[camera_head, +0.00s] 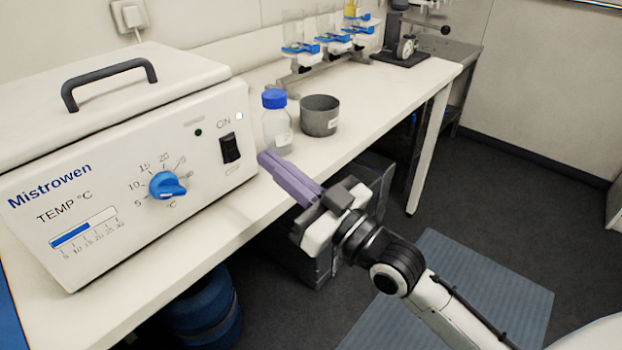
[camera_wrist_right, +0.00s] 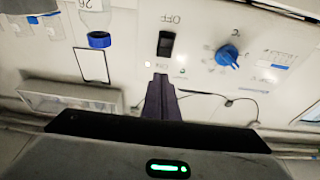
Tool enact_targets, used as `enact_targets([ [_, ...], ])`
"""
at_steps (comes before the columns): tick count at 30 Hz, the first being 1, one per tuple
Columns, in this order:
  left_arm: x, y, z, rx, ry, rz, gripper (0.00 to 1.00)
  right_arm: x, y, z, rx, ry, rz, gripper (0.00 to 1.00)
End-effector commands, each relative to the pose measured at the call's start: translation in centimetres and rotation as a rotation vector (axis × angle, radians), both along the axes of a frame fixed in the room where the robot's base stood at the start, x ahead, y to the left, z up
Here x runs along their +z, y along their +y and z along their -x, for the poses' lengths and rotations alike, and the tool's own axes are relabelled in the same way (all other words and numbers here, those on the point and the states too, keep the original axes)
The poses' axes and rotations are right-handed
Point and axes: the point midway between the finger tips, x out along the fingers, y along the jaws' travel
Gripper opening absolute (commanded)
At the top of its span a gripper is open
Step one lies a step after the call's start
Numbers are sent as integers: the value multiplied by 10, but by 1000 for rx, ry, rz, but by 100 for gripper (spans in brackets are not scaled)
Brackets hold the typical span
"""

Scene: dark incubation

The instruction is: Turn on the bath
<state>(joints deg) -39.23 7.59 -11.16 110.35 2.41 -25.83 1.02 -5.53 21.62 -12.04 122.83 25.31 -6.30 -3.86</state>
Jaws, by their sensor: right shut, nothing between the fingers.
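The bath is a white box (camera_head: 95,215) marked Mistrowen with a black handle on its lid, at the left of the bench in the head view. Its black rocker switch (camera_head: 230,149) has ON printed above it. The switch also shows in the wrist view (camera_wrist_right: 165,44), upside down, with OFF readable beside it. A blue temperature dial (camera_head: 168,185) sits left of the switch, and in the wrist view (camera_wrist_right: 228,56). My right gripper (camera_head: 264,158) is shut and empty, its purple fingers pointing at the panel near the switch; contact cannot be told. My left gripper is out of view.
A blue-capped bottle (camera_head: 276,127) and a grey pot (camera_head: 319,116) stand on the bench (camera_head: 395,95) just right of the bath. Funnels on a stand and a gauge device (camera_head: 404,45) are farther back. A small dark green lamp (camera_head: 198,132) is on the panel.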

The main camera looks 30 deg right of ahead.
Motion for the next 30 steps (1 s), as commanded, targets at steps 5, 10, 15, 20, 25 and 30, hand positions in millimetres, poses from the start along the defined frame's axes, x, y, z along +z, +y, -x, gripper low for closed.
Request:
enact_targets([
  [5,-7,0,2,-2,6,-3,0,-4,-16,37,0,3,2,0],
  [10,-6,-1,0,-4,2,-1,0,-3,-25,57,0,3,1,0],
  [15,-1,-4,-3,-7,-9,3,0,-2,-29,66,0,1,0,0],
  [20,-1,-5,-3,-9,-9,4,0,-1,-29,67,0,0,-1,0],
  [25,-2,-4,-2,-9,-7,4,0,-1,-29,67,0,0,-1,0],
  [30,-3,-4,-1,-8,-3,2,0,-1,-29,67,-1,0,-1,0],
])
